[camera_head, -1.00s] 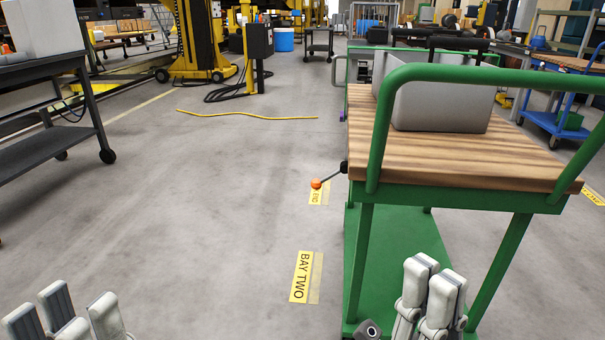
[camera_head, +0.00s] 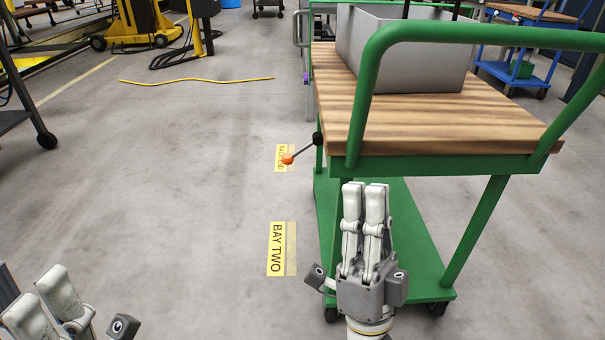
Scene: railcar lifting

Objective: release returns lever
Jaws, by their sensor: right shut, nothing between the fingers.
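The lever (camera_head: 302,149) is a thin dark rod with an orange ball knob (camera_head: 288,159). It sticks out to the left from a black pivot on the left side of the green cart (camera_head: 435,166), just below the wooden top. My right gripper (camera_head: 364,186) is in front of the cart, below and to the right of the knob, apart from it. Its fingers are side by side, shut and empty. My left gripper (camera_head: 40,300) is at the bottom left corner, partly cut off. Its fingers stand apart and nothing shows between them.
A grey bin (camera_head: 405,55) sits on the cart's wooden top (camera_head: 430,115). The green handrail (camera_head: 480,38) rises at the near end. A yellow "BAY TWO" label (camera_head: 276,248) lies on the floor. The floor left of the cart is clear up to a yellow cable (camera_head: 195,81).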

